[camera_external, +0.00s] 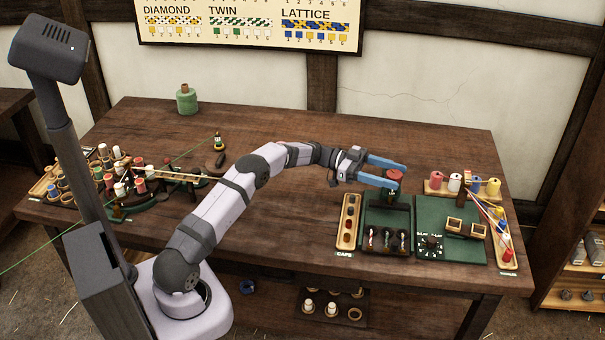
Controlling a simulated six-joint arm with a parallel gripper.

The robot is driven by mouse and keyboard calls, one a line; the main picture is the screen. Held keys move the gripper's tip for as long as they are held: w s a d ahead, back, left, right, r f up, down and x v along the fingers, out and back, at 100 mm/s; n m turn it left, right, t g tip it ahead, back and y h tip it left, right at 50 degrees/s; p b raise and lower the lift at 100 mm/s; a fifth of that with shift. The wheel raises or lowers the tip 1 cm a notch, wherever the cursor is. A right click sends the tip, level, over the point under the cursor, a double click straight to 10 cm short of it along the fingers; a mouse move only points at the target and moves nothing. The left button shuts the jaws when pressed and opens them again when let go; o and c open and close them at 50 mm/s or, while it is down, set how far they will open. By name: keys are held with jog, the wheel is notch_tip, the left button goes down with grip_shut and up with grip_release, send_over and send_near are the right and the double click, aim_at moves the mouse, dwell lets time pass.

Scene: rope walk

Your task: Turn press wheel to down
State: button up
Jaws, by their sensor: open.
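A round red piece (396,175), which looks like the press wheel, tops a dark green post at the back of a green station on the right half of the table. My gripper (394,173) has two blue fingers spread apart, pointing right. They are at the red piece, one on its far side and one on its near side. The near finger partly covers it. I cannot tell whether the fingers touch it, or which setting the wheel is at.
A dark holder (386,240) sits at the station's front, with a wooden caps tray (348,222) to its left. A green board (431,209) with a dial lies to the right. Spools (455,182) stand behind it. The table's middle is clear.

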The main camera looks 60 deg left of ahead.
jog(key=shift+v, duration=1.25)
jog(key=shift+r, duration=0.1)
